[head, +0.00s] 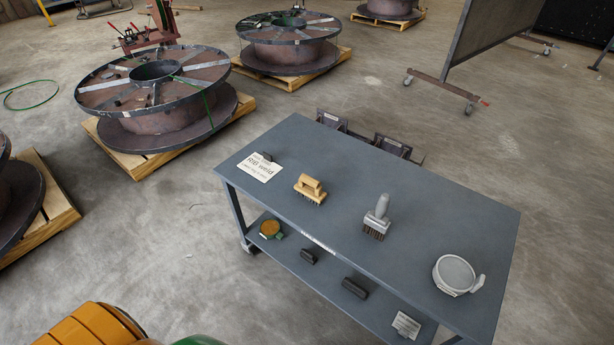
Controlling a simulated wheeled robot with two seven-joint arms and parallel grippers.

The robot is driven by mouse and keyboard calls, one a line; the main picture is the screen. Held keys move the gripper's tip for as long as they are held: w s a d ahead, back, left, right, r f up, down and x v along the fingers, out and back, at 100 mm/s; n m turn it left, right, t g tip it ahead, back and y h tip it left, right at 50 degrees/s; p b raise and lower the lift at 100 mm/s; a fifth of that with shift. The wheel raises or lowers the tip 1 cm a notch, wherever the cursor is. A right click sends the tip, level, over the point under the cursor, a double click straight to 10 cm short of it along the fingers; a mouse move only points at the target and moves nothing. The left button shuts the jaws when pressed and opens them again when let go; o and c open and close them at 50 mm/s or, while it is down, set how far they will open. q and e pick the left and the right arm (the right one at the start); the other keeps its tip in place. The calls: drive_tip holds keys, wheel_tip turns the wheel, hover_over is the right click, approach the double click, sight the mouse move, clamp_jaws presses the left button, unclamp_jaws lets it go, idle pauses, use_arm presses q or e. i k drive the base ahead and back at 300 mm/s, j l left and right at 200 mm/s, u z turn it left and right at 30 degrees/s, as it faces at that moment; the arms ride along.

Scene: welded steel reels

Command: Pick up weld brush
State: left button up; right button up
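Two brush-like tools stand on the top of the grey table (345,185). One is a tan block brush (309,184) with a looped handle and dark bristles underneath, left of the middle. The other has a grey upright handle and a grey head with brown bristles (377,220), nearer the middle right. Both rest bristles down, apart from each other. I cannot tell from looks alone which one is the weld brush. Neither of my grippers shows in the head view.
A paper sign (260,168) with a small dark object lies at the table's left end; a round grey container (454,274) is at the right. A lower shelf holds several small items. Steel reels (155,85) on pallets stand behind left; a wheeled screen (485,40) stands behind right.

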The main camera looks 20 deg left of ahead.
sight(310, 188)
drive_tip(key=i+j+z, duration=0.1)
drive_tip(key=j+z, duration=0.35)
drive_tip(key=j, duration=0.6)
drive_tip(key=j+z, duration=0.45)
drive_tip(key=j, duration=0.6)
